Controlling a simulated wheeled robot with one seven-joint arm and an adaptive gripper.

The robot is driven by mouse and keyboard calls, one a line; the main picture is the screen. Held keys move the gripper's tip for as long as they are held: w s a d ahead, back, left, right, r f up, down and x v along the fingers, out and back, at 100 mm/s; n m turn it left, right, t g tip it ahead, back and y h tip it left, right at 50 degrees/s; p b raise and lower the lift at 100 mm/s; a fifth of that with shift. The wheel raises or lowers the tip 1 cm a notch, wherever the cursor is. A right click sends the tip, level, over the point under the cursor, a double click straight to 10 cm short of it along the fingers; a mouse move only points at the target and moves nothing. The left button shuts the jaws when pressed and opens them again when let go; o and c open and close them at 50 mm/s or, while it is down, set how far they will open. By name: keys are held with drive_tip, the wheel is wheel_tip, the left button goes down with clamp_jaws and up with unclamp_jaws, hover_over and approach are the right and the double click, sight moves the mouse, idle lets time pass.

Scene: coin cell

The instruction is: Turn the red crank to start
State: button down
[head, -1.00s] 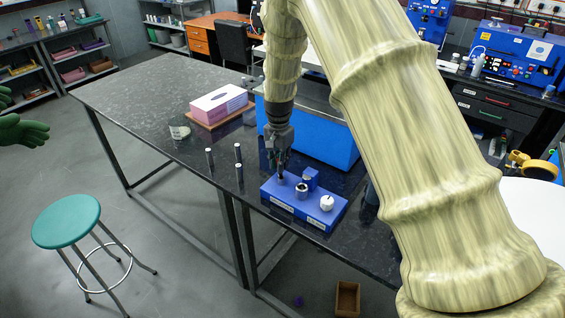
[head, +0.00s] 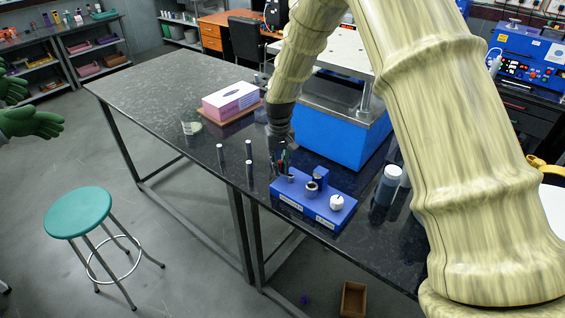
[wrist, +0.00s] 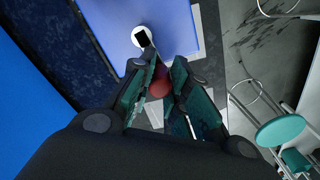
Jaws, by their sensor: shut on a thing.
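The blue fixture block (head: 300,204) sits on the dark table, with a metal socket (head: 312,189) and a white knob (head: 337,202) on top. My gripper (head: 283,165) is at the block's left end, tilted. In the wrist view a round red crank knob (wrist: 159,89) lies between the fingertips of my gripper (wrist: 160,82), which are shut on it. The crank's arm and pivot are mostly hidden by the fingers. The blue block (wrist: 180,30) also shows beyond the fingertips.
Several metal rods (head: 249,151) stand left of the block. A large blue press (head: 330,132) stands close behind, with a bottle (head: 389,185) to its right. A pink tissue box (head: 231,99) lies farther back. The table's left part is mostly clear.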

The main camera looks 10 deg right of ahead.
drive_tip(key=shift+s+a+n, duration=0.25)
drive_tip(key=shift+s+n, duration=0.1)
drive_tip(key=shift+n, duration=0.65)
drive_tip(key=shift+s+a+n, duration=0.2)
drive_tip(key=shift+s+n, duration=0.1)
drive_tip(key=shift+n, duration=0.7)
drive_tip(key=c, duration=1.3)
unclamp_jaws()
drive_tip(key=shift+r, duration=0.1)
wheel_tip(320, 180, up, 12)
drive_tip(key=shift+f, duration=0.15)
drive_tip(key=shift+s, duration=0.1)
